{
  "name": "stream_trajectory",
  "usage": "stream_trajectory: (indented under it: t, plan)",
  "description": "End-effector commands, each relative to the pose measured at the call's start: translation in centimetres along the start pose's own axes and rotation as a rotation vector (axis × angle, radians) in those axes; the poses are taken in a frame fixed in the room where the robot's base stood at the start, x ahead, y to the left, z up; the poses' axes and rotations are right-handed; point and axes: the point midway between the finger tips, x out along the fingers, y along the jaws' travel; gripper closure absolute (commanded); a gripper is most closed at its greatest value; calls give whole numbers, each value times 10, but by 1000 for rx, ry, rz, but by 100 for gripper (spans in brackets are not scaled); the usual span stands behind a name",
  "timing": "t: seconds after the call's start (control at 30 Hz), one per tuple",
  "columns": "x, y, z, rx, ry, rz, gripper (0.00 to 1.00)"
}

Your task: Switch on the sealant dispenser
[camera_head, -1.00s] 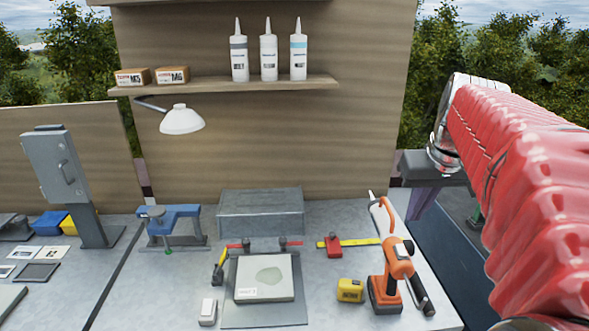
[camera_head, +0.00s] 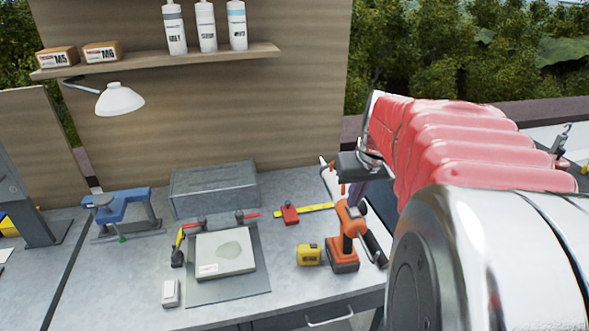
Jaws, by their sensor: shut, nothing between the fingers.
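The orange and black sealant dispenser (camera_head: 346,238) stands upright at the right end of the grey workbench, its pale nozzle pointing up and left. Its switch is too small to make out. My red-sleeved arm comes in from the right. My gripper (camera_head: 359,196), a dark block with narrow purplish fingers, hangs at its far end and is shut and empty. In the picture it overlaps the dispenser's top from just above and behind. Contact between them cannot be made out, and the fingertips are partly hidden.
A yellow block (camera_head: 309,255), a red clamp (camera_head: 290,214) and a pale slab (camera_head: 225,253) on a mat lie left of the dispenser. A grey box (camera_head: 213,190) stands behind them. A lamp (camera_head: 119,100) hangs below the shelf (camera_head: 160,63), which holds several bottles and boxes.

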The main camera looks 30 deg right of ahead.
Motion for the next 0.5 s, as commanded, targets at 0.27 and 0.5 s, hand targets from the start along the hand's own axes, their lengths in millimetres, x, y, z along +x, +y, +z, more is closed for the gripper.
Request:
stream_trajectory:
  t: [0.27, 0.5]
  plan:
    - [1, 4, 1, 7, -12, 3, 100]
    - [1, 5, 1, 10, -19, 4, 100]
